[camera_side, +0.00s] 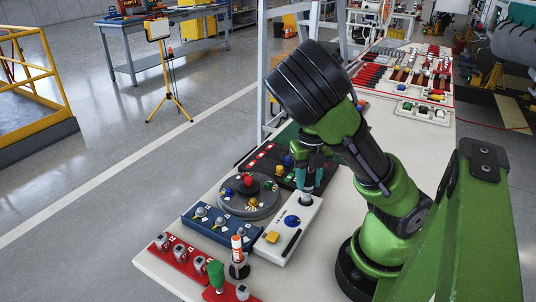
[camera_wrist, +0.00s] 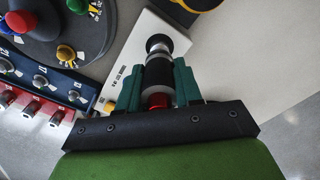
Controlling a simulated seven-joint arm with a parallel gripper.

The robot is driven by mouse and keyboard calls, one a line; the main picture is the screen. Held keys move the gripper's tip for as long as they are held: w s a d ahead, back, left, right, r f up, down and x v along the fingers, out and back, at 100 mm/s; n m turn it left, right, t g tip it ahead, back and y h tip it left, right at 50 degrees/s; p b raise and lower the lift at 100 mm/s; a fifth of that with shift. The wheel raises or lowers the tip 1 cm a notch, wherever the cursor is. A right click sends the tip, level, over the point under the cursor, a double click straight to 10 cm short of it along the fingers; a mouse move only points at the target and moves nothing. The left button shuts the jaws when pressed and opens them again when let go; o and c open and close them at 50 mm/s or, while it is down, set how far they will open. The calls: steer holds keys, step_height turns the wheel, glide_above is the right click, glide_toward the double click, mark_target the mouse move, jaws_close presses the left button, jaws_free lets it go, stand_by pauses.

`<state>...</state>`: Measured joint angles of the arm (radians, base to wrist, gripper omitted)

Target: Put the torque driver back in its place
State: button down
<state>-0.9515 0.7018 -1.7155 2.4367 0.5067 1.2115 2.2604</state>
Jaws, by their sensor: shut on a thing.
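A short cylindrical tool (camera_wrist: 158,75), which I take to be the torque driver, has a black grip, silver bands and a red part. My gripper (camera_wrist: 158,88) is shut on it, with a teal finger on each side; my gripper also shows in the side view (camera_side: 312,168). The tool points down at the far end of a white box (camera_side: 284,246) with a blue knob. Its lower end is at or just above the box top; I cannot tell whether it touches. In the side view my fingers mostly hide the tool.
A grey round tray (camera_side: 236,207) with coloured knobs, a blue rack (camera_side: 222,228) and a red rack (camera_side: 182,258) lie left of the box. An orange-and-white tube (camera_side: 237,247) and a green-handled thing (camera_side: 216,275) stand in front. Bare white tabletop lies to the right.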

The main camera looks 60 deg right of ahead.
steer(key=c, duration=0.7)
jaws_free()
steer(key=shift+r, duration=3.8)
